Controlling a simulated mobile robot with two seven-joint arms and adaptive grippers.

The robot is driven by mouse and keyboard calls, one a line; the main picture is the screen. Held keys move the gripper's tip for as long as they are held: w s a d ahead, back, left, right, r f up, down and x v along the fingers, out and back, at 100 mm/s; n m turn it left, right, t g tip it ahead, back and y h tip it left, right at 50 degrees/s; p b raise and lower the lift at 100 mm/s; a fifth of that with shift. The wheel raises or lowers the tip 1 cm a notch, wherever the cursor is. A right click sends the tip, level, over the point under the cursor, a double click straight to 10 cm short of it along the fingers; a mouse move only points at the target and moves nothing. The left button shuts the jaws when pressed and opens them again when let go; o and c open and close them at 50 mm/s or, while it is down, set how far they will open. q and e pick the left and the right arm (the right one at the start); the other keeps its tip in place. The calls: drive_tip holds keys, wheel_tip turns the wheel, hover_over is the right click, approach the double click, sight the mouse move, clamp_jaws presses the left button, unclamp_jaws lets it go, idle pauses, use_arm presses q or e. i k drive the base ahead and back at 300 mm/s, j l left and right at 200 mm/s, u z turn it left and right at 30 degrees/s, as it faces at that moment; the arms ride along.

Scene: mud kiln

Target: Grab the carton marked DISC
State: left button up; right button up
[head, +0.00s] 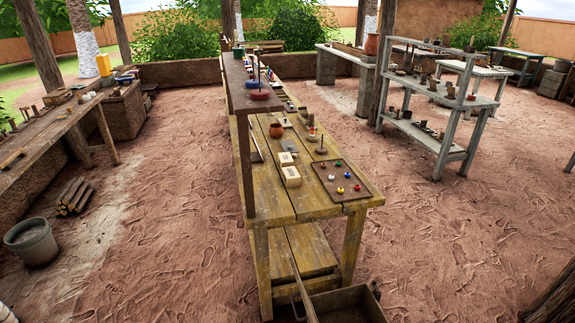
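Two small cream cartons lie on the yellow wooden table in the middle of the head view. Neither of my grippers is in view.
The yellow table (305,207) holds a brown board (335,190) with several coloured knobs and an orange pot (276,130). A raised dark shelf (240,90) runs along its left side. A grey rack (425,105) stands right; a bucket (31,242) stands left. Open ground lies on both sides.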

sight(285, 159)
drive_tip(key=i+j+z, duration=0.2)
drive_tip(key=i+j, duration=0.2)
drive_tip(key=j, duration=0.25)
drive_tip(key=i+j+z, duration=0.1)
drive_tip(key=j, duration=0.2)
drive_tip(key=i+j+z, duration=0.1)
drive_tip(key=j, duration=0.25)
drive_tip(key=i+j+z, duration=0.1)
drive_tip(key=i+j, duration=0.15)
drive_tip(key=j, duration=0.15)
drive_tip(key=i+j+z, duration=0.1)
drive_tip(key=j, duration=0.25)
drive_tip(key=i, duration=0.05)
